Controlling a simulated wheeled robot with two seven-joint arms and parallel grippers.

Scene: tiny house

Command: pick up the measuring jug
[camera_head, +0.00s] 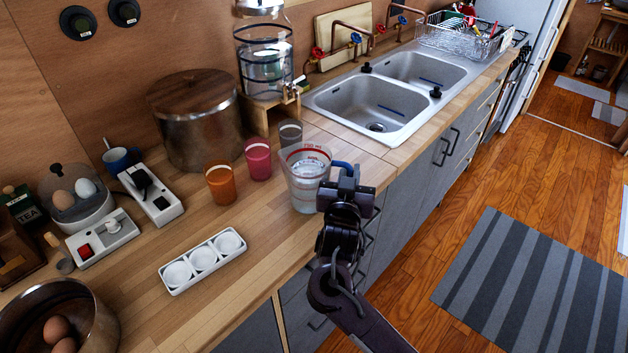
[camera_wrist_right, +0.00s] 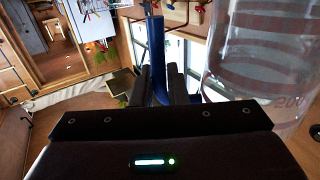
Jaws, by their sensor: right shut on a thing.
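The measuring jug (camera_head: 304,188) is clear with red markings and a blue handle (camera_head: 343,166). It is upright at the counter's front edge; I cannot tell whether its base touches the wood. My right gripper (camera_head: 346,184) is at its right side, shut on the handle. In the right wrist view the blue handle (camera_wrist_right: 158,55) runs between the two fingers (camera_wrist_right: 161,86), and the jug's clear wall (camera_wrist_right: 258,60) fills the right side. The fingers partly hide the handle. My left gripper is not in view.
Orange (camera_head: 220,184), pink (camera_head: 258,160) and grey (camera_head: 290,133) cups stand close behind and left of the jug. A white three-cup tray (camera_head: 202,262) lies front left. A water dispenser (camera_head: 264,60) and double sink (camera_head: 385,98) are behind. Open floor is right.

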